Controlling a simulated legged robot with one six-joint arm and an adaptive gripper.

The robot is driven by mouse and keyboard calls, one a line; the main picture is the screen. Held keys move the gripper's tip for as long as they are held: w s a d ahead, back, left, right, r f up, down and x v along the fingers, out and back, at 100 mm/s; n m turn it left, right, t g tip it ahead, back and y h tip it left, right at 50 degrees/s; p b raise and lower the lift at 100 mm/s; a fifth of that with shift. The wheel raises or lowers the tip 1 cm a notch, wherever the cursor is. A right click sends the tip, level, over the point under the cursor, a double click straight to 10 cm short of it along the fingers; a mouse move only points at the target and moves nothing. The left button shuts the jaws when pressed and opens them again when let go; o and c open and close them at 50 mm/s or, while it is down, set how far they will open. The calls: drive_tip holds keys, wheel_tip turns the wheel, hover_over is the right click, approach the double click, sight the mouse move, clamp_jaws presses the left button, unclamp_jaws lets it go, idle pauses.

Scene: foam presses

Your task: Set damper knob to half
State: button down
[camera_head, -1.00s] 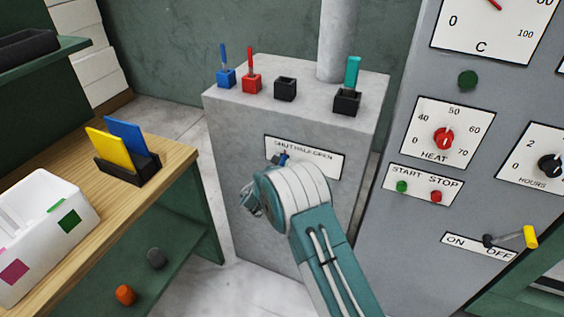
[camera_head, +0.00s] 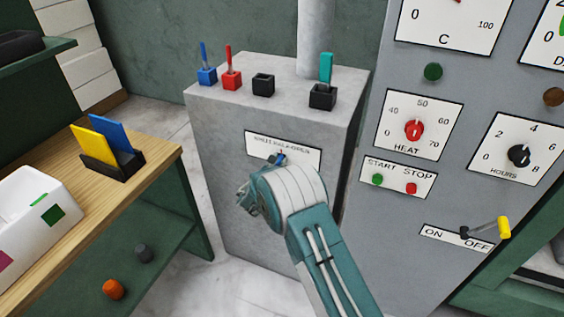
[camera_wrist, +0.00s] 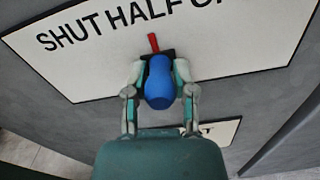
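The damper knob is a blue handle with a red pointer; the wrist view shows the damper knob (camera_wrist: 160,85) between the fingers of my gripper (camera_wrist: 160,72). The fingers look closed against its two sides. The red pointer (camera_wrist: 153,42) points up, square to the plate, toward the end of the word HALF. The white SHUT HALF OPEN plate (camera_wrist: 85,65) lies behind the knob, its right end cut off. In the head view my gripper (camera_head: 248,195) is at the front of the grey box (camera_head: 215,135), and my arm hides most of the knob.
Several small holders stand on the box top, including a black one (camera_head: 263,86). A grey control panel (camera_head: 400,210) with dials and an ON/OFF lever (camera_head: 488,228) stands at right. A wooden bench (camera_head: 110,205) with a white bin (camera_head: 30,215) stands at left.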

drive_tip(key=shift+c, duration=2.2)
unclamp_jaws()
drive_tip(key=shift+a+f, duration=0.2)
drive_tip(key=shift+a, duration=0.7)
drive_tip(key=shift+d+r, duration=0.2)
drive_tip(key=shift+d, duration=1.15)
drive_tip(key=shift+s+a, duration=0.15)
drive_tip(key=shift+a, duration=0.1)
drive_tip(key=v, duration=1.1)
drive_tip(key=shift+s, duration=0.3)
drive_tip(key=shift+d, duration=0.15)
